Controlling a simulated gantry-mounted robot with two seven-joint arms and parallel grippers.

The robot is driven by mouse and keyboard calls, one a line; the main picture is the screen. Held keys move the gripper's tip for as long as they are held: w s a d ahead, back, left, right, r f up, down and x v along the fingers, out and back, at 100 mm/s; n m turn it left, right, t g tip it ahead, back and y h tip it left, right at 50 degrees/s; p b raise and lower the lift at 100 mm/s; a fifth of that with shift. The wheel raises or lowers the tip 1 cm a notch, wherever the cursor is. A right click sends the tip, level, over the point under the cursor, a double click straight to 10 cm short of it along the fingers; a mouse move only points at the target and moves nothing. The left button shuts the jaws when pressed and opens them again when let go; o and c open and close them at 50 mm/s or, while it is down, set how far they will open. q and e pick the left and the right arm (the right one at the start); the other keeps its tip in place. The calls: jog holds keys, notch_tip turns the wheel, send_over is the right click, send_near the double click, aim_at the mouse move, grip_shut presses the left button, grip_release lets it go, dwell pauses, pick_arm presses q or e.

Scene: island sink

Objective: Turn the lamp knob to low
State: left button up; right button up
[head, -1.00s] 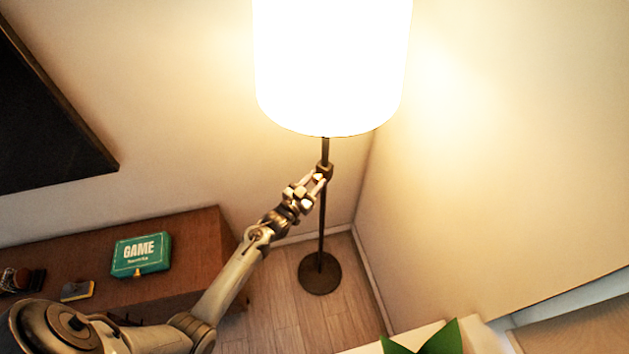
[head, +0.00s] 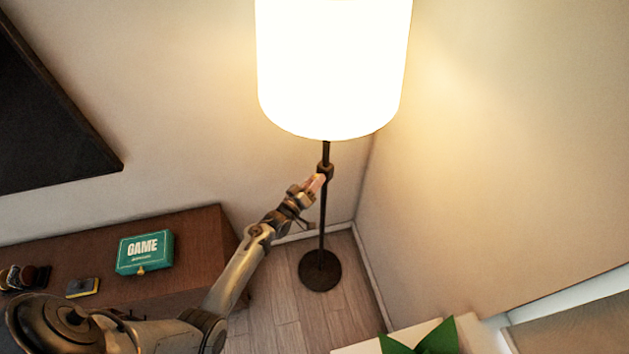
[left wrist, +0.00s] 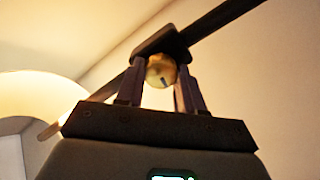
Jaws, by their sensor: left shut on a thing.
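The floor lamp stands in the corner with a lit white shade (head: 335,70), a thin dark pole (head: 322,225) and a round dark base (head: 320,271). The brass lamp knob (left wrist: 161,70) sits on a dark block on the pole in the left wrist view, with a dark mark on its face. My left gripper (head: 318,182) is at the pole below the shade. Its two fingers (left wrist: 161,80) are on either side of the knob and shut on it. In the head view the gripper hides the knob. My right gripper is in no view.
A brown cabinet (head: 190,245) stands at the left with a green game box (head: 145,252) and small items on top. A dark screen (head: 45,110) hangs on the left wall. A white surface with a green leafy thing (head: 425,340) is at the bottom right.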

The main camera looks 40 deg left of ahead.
pick_arm(q)
jog(key=shift+n, duration=0.5)
jog(key=o, duration=1)
jog(key=shift+o, duration=0.2)
jog(key=shift+s, duration=0.1)
jog(key=s, duration=1)
jog(key=shift+s+d, duration=0.35)
